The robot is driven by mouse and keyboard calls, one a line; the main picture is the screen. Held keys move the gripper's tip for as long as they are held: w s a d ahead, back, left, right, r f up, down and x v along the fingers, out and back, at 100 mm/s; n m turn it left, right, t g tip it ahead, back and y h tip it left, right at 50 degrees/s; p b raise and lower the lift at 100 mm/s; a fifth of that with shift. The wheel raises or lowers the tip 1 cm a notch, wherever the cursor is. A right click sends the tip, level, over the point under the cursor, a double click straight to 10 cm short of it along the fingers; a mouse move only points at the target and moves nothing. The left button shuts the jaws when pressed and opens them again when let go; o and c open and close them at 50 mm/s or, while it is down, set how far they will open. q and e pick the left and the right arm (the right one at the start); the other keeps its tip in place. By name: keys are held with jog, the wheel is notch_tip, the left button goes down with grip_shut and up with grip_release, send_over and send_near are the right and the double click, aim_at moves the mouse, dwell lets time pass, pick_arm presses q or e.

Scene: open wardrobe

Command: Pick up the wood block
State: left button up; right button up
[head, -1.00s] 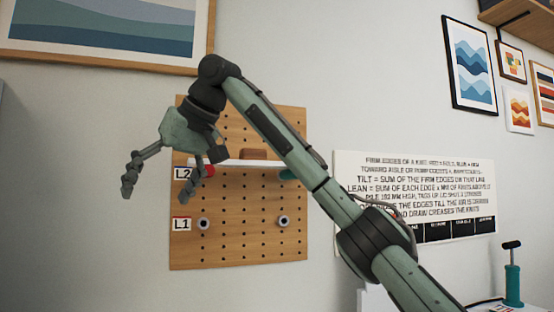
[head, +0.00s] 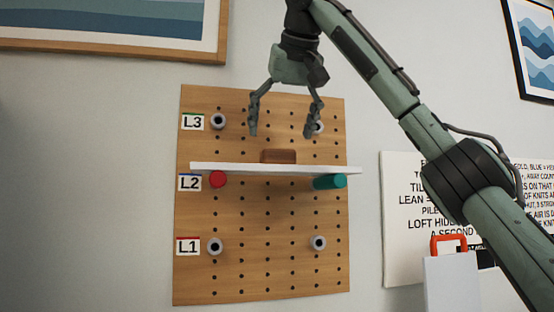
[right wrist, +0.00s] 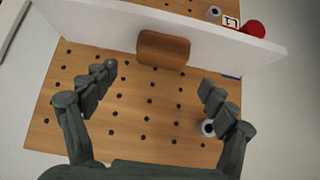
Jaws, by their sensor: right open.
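The brown wood block (head: 278,156) rests on the white shelf (head: 230,168), which lies across the pegboard at the L2 row. My right gripper (head: 282,132) is open and empty, pointing down, with its fingertips a little above the block and to either side of it. In the right wrist view the block (right wrist: 163,49) stands on the shelf (right wrist: 100,25) beyond the open fingertips (right wrist: 158,76), and neither finger touches it. My left gripper is out of view.
A red peg (head: 218,179) and a teal peg (head: 330,182) sit under the shelf's two ends. The pegboard (head: 265,220) is on the wall behind. Grey pegs stand at L3 and L1. A lettered sign (head: 405,250) hangs at right.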

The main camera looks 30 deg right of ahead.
aim_at(278, 151)
jog(key=x, duration=0.5)
jog(key=shift+s+f, duration=0.1)
jog(key=shift+f, duration=0.35)
jog(key=c, duration=1.2)
